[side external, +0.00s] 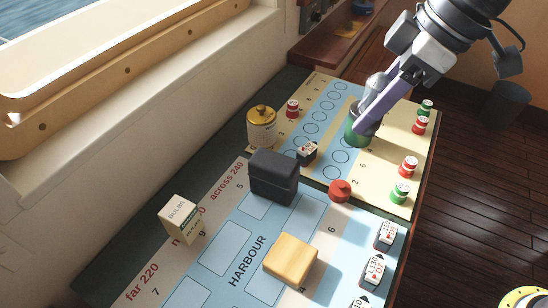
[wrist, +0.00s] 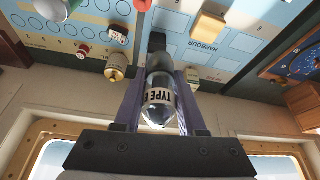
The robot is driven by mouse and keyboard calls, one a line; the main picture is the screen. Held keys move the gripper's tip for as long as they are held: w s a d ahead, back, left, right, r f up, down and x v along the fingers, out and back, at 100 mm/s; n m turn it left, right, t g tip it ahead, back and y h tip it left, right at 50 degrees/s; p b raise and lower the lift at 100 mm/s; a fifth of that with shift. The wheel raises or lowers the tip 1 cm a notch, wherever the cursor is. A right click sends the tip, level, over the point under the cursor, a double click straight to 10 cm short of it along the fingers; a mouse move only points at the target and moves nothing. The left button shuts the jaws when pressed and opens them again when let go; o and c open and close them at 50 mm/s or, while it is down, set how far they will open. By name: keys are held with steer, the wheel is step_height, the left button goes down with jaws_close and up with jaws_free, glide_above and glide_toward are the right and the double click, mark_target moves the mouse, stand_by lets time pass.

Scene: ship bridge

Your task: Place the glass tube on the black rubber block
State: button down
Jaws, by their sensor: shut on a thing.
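The glass tube (side external: 357,133) is held upright or nearly so between the purple fingers of my gripper (side external: 368,122), over the numbered strip in the side view. Its lower part looks green there. In the wrist view the tube (wrist: 160,97) is clear with a white "TYPE" label, and my gripper (wrist: 158,110) is shut on it. The black rubber block (side external: 273,177) stands on the blue board, left of and nearer the camera than the tube. In the wrist view a dark block (wrist: 157,41) shows partly behind the tube. Whether the tube's base touches the board is unclear.
A gold-lidded tin (side external: 262,128), a small card-marked box (side external: 307,152) and a red knob (side external: 339,191) stand around the black block. A yellow block (side external: 290,260) and a "BULBS" box (side external: 180,219) are nearer the camera. Red and green pieces (side external: 408,166) line the right edge.

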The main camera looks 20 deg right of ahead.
steer(key=shift+s+a+r, duration=0.2)
steer(key=shift+s+a, duration=0.25)
steer(key=shift+s, duration=0.05)
glide_toward(264, 158)
steer(key=shift+w+a, duration=0.15)
steer(key=shift+a, duration=0.25)
steer(key=shift+w+a+f, duration=0.4)
steer(key=shift+w+f, duration=0.05)
steer(key=shift+f, duration=0.25)
steer(key=shift+w+a+f, duration=0.1)
steer(key=shift+w+f, duration=0.05)
steer(key=shift+f, duration=1.55)
steer(key=shift+f, duration=0.15)
steer(key=shift+c, duration=2.4)
jaws_free()
